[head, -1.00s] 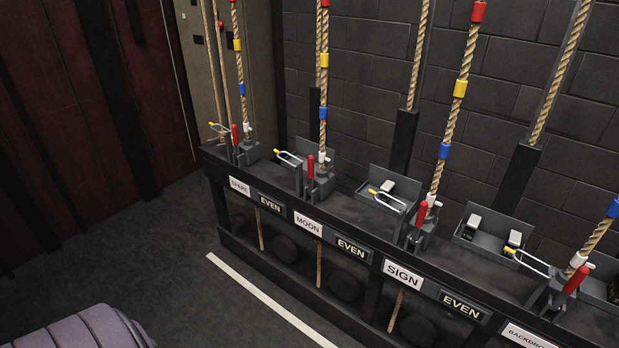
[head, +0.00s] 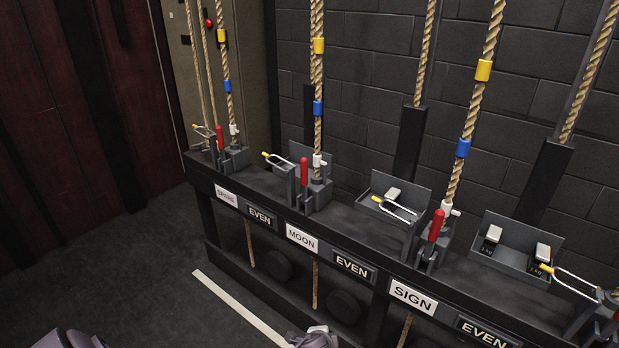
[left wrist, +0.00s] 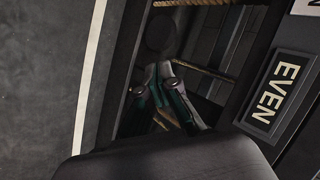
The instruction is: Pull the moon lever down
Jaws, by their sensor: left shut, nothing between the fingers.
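The moon lever (head: 304,172) is a red handle standing upright above the white MOON label (head: 301,238). It sits on a grey rope-lock block (head: 318,190), through which a rope (head: 317,75) with yellow and blue bands runs. A wire loop with a yellow tip (head: 275,158) stands close to the lever's left. My left gripper (left wrist: 160,72) is shut and empty in the left wrist view, low in front of the rack's underside and apart from the lever. My right gripper is out of view.
The spare lever (head: 220,138) stands to the left and the sign lever (head: 436,225) to the right, each with its own rope. An EVEN plate (head: 354,267) is right of the MOON label. Grey trays with weights (head: 493,236) sit behind. The floor at left is clear.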

